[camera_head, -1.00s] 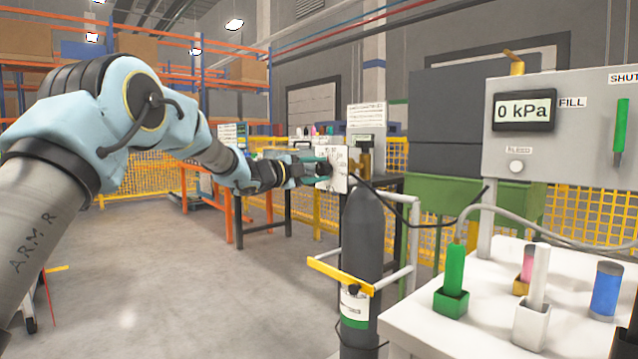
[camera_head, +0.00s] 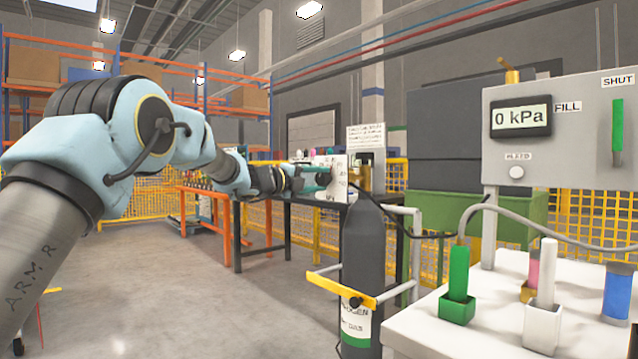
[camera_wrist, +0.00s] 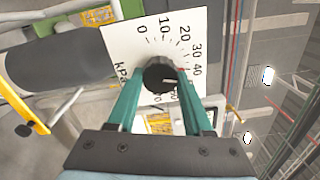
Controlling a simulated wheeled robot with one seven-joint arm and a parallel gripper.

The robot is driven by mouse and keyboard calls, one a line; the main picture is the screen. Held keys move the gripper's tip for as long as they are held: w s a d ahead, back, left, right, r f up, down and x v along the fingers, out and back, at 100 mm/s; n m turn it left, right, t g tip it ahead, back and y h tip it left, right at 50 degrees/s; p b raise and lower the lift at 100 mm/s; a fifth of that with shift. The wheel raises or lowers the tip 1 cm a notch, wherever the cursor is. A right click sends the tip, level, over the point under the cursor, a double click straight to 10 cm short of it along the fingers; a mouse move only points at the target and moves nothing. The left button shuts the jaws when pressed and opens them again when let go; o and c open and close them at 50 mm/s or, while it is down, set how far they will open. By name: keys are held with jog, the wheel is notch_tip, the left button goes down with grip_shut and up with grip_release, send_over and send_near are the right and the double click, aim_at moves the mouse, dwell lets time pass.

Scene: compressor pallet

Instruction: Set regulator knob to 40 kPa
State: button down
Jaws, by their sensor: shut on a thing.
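The regulator knob (camera_wrist: 159,76) is black and round, on a white dial plate (camera_wrist: 121,52) marked 0, 10, 20, 30, 40 and onward, with "kPa". A pale line shows on the knob, but I cannot tell which number it points to. A small red mark lies near the 40. My gripper (camera_wrist: 157,84) has its two teal fingers shut on the knob, one at each side; they hide part of the lower scale. In the head view, my gripper (camera_head: 318,178) is at the dial plate (camera_head: 336,186), above the dark gas cylinder (camera_head: 362,245). The panel display (camera_head: 520,116) reads 0 kPa.
The cylinder stands in a cart with a yellow bar (camera_head: 340,290). At right, a white table (camera_head: 425,335) carries green, white, pink and blue items below the panel with a BLEED button (camera_head: 516,172). A hose crosses there. Open floor (camera_head: 190,290) lies at left.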

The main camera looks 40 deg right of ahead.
jog(key=shift+c, duration=1.5)
grip_release()
jog(key=a, duration=1)
jog(key=shift+w+a, duration=0.3)
jog(key=shift+a, duration=0.1)
